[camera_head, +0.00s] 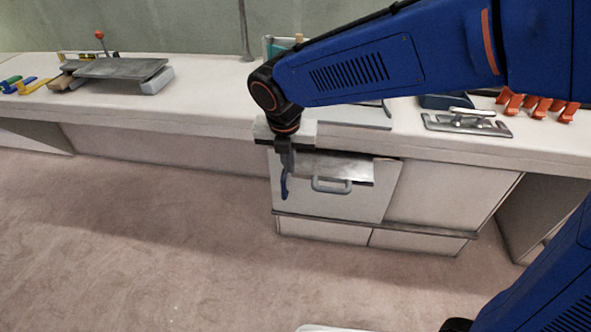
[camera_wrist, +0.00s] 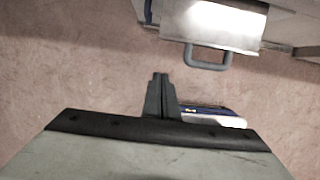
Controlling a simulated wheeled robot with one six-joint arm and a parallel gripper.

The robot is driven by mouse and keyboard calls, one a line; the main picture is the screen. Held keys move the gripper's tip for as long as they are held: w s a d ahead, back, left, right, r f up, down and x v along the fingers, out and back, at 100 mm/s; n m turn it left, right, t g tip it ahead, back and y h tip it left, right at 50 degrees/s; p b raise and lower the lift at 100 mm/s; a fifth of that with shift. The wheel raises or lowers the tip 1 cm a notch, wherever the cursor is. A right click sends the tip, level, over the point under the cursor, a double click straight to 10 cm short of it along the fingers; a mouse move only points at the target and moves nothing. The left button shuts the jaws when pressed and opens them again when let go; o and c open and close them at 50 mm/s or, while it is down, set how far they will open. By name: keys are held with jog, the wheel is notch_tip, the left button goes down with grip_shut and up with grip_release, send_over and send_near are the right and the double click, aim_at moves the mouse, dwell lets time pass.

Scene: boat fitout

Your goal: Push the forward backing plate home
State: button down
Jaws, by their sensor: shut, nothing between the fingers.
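A grey metal plate (camera_head: 345,168) shows at the top of a white cabinet front under the counter, just above a grey handle (camera_head: 332,187). It looks like the backing plate, but its exact seating is unclear. In the wrist view a bright metallic surface (camera_wrist: 212,22) and the handle (camera_wrist: 208,66) are at the upper right. My gripper (camera_head: 286,168) is shut and empty, pointing down in front of the cabinet's left part. In the wrist view its fingertips (camera_wrist: 160,76) are together, left of and below the handle, apart from it in the picture.
The white counter (camera_head: 200,108) runs along the wall. It carries another grey plate (camera_head: 120,68) at left, a metal cleat (camera_head: 467,123) and orange clamps (camera_head: 538,105) at right. The floor (camera_head: 130,240) in front is clear.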

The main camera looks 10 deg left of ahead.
aim_at(299, 155)
jog(key=w+f, duration=0.6)
jog(key=f, duration=0.3)
jog(key=shift+w, duration=0.15)
jog(key=shift+d, duration=0.15)
jog(key=w, duration=0.9)
jog(key=shift+w+d, duration=0.15)
jog(key=shift+w+r, duration=0.2)
jog(key=shift+w, duration=0.25)
